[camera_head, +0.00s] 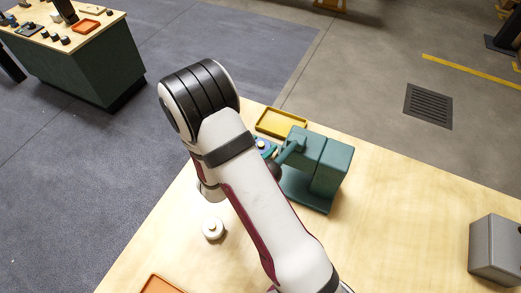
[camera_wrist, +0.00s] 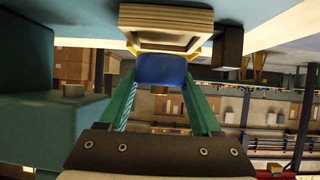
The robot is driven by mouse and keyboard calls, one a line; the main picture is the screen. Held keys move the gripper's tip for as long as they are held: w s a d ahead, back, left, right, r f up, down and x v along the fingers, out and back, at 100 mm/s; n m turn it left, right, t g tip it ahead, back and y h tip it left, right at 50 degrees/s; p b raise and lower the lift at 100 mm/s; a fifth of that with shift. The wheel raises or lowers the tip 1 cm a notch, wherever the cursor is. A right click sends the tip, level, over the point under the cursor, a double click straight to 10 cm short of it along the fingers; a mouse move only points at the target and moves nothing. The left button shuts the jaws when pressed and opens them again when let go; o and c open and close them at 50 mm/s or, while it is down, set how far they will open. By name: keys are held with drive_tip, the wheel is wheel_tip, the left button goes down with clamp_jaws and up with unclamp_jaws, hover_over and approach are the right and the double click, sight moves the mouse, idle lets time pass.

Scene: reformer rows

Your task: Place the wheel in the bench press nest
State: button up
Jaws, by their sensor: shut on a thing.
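The green bench press (camera_head: 328,165) stands on the wooden table, right of my arm in the head view. In the wrist view, my gripper (camera_wrist: 162,88) has its two green fingers shut on a blue piece, which I take for the wheel (camera_wrist: 162,70). The blue piece sits right at a pale square frame (camera_wrist: 165,42), perhaps the nest; I cannot tell whether it is seated in it. A blue round part (camera_head: 263,146) shows beside the press in the head view, partly behind my arm.
A yellow tray (camera_head: 281,123) lies behind the press. A white round knobbed piece (camera_head: 212,228) stands on the table left of my arm. An orange tray (camera_head: 160,285) is at the front edge, and a grey box (camera_head: 495,250) at the right. The table between press and box is clear.

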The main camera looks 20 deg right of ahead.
drive_tip(key=shift+f, duration=1.05)
drive_tip(key=o, duration=1.4)
drive_tip(key=shift+f, duration=0.1)
drive_tip(key=shift+s+a+r, duration=0.15)
drive_tip(key=shift+a+r, duration=0.15)
drive_tip(key=v, duration=1.1)
drive_tip(key=shift+s, duration=0.15)
